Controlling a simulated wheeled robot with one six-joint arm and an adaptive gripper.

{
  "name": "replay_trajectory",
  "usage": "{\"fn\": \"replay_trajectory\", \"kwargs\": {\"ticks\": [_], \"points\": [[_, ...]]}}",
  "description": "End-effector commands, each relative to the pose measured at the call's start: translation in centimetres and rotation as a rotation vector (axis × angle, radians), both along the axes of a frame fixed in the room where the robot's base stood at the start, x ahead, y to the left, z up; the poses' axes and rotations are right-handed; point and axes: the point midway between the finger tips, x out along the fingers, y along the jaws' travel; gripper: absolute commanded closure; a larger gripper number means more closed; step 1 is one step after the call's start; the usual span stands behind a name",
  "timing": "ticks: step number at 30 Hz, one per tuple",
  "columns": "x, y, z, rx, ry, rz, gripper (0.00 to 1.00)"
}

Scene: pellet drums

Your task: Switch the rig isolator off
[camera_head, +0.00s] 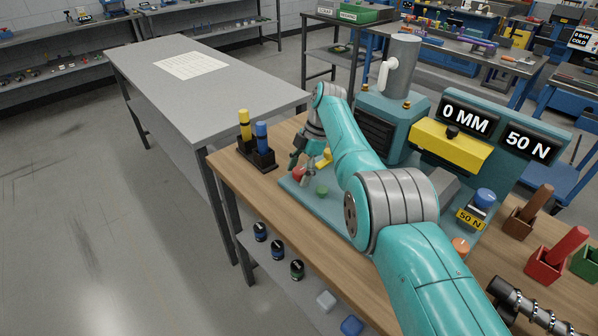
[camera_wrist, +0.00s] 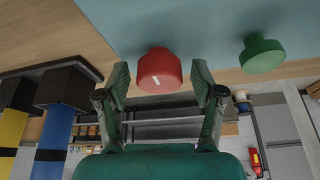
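My gripper (camera_wrist: 161,84) is open, with one finger on each side of the knob and a narrow gap on both sides. In the head view my gripper (camera_head: 305,158) is just above the knob and partly hides it. No on or off lettering is readable.
A green button (camera_wrist: 262,53) sits beside the knob. A black holder with yellow and blue cylinders (camera_head: 257,153) stands close on the left. The rig displays (camera_head: 495,128) read 0 MM and 50 N. A grey table (camera_head: 205,90) stands farther left, mostly clear.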

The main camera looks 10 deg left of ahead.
Motion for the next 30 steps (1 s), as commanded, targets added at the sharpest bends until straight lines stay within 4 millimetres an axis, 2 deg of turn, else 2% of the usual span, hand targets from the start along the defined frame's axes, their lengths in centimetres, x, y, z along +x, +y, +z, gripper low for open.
{"fn": "replay_trajectory", "kwargs": {"ticks": [11, 16, 24, 30], "points": [[0.1, 0.0, 0.7, 0.001, -0.003, -0.001, 0.32], [0.1, 0.0, 2.6, 0.001, -0.004, -0.001, 0.32], [0.1, 0.0, 7.6, 0.001, -0.003, -0.001, 0.32], [0.0, 0.0, 9.6, 0.001, -0.001, 0.0, 0.32]]}}
